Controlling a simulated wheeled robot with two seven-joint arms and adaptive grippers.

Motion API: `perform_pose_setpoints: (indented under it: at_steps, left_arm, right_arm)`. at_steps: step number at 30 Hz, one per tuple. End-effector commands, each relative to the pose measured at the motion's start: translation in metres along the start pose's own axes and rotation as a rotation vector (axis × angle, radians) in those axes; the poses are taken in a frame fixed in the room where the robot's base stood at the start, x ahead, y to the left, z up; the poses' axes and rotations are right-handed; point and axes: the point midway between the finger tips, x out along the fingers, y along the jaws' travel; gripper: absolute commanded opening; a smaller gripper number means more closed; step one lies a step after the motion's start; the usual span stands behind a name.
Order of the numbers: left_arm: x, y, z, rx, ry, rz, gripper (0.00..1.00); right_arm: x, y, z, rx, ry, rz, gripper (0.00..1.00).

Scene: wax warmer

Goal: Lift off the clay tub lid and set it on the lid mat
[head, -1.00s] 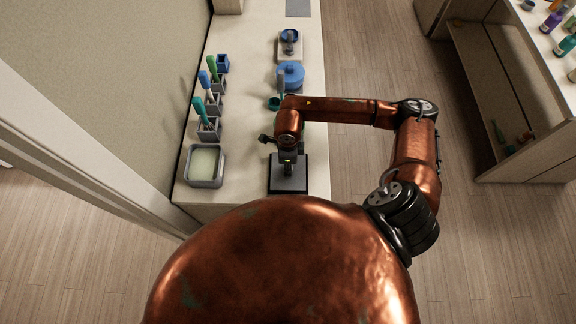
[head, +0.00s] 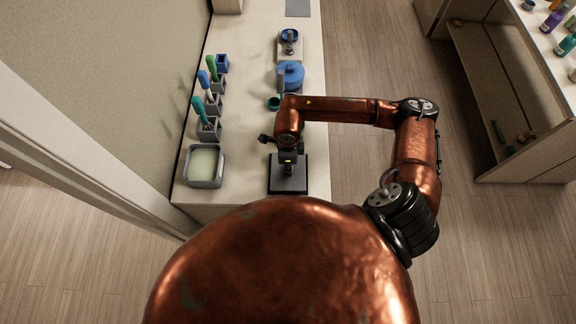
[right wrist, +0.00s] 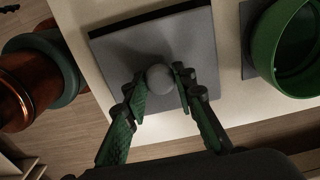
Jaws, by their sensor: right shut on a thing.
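The clay tub lid is a grey square slab (right wrist: 185,50) with a round grey knob (right wrist: 160,78), seen in the right wrist view. My right gripper (right wrist: 158,85) is shut on this knob, one green finger on each side. In the head view the gripper (head: 288,160) is over the dark square lid mat (head: 273,186), and the lid is over that mat. I cannot tell whether the lid touches the mat or sits just above it. The open clay tub (head: 205,184) with pale green contents stands to the left. My left gripper is out of view.
Grey holders with brushes (head: 209,130) line the left wall. A green round bowl (right wrist: 272,60) is close by in the right wrist view. The counter's right edge is near.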

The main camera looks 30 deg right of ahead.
Motion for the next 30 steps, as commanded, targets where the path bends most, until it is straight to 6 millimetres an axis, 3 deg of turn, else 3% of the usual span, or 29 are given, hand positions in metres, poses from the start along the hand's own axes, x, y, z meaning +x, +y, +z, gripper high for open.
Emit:
perform_pose_setpoints:
  at_steps: [30]
  left_arm:
    - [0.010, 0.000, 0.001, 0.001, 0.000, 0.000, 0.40]
  right_arm:
    - [0.011, 0.000, 0.000, 0.000, 0.000, 0.000, 0.00]
